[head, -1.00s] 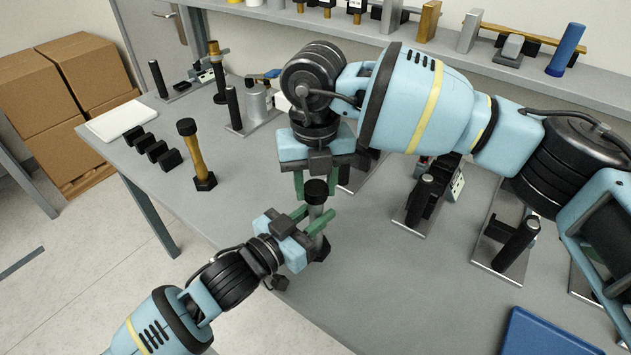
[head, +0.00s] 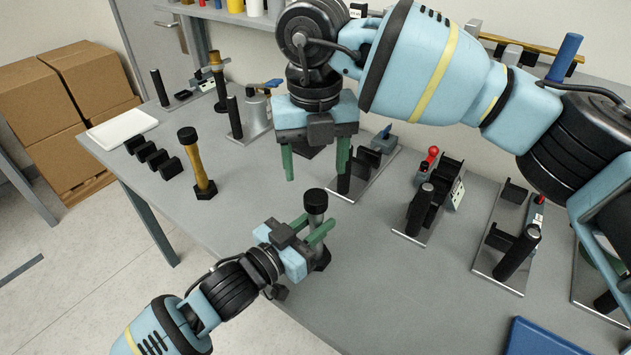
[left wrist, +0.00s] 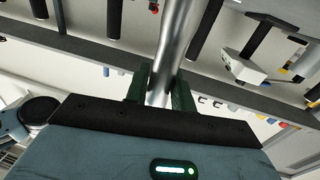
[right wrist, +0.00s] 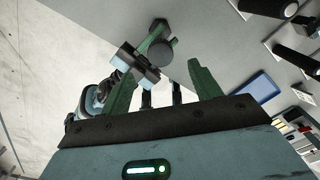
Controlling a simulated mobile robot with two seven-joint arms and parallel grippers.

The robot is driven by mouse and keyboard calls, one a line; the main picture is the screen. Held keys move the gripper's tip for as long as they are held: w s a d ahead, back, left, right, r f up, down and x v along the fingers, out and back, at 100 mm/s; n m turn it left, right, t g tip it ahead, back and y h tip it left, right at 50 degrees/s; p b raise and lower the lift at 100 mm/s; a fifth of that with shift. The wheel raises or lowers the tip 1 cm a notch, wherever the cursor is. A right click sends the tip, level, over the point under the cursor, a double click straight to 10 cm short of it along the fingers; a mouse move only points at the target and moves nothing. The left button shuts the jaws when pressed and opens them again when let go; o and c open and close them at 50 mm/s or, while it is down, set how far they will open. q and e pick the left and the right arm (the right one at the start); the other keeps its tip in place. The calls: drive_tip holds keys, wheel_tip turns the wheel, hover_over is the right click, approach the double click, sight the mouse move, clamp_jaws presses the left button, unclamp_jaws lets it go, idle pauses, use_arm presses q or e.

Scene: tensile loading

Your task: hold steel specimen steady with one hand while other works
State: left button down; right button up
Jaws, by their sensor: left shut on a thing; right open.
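The steel specimen (head: 316,218) is a grey cylinder with a black cap on top and a black foot. It stands upright near the front edge of the grey table. My left gripper (head: 312,232) is shut around its shaft. In the left wrist view the shiny metal shaft (left wrist: 172,50) passes between the green fingers. My right gripper (head: 316,172) is open and empty, above and behind the specimen, with its fingers pointing down. In the right wrist view the specimen's black cap (right wrist: 161,52) shows beyond the open fingers.
A brass-coloured specimen (head: 195,162) with black ends stands to the left, beside several black blocks (head: 157,159) and a white tray (head: 122,127). Metal-plate fixtures (head: 420,208) stand at the right. A blue tray (head: 545,338) lies front right. The table's middle is fairly clear.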

drive_tip(key=shift+r, duration=2.55)
use_arm(q)
drive_tip(key=c, duration=1.1)
unclamp_jaws()
drive_tip(key=v, duration=0.8)
drive_tip(key=shift+b, duration=0.3)
use_arm(e)
drive_tip(key=shift+w+f, duration=0.15)
drive_tip(key=shift+f, duration=0.6)
use_arm(q)
drive_tip(key=shift+d, duration=0.1)
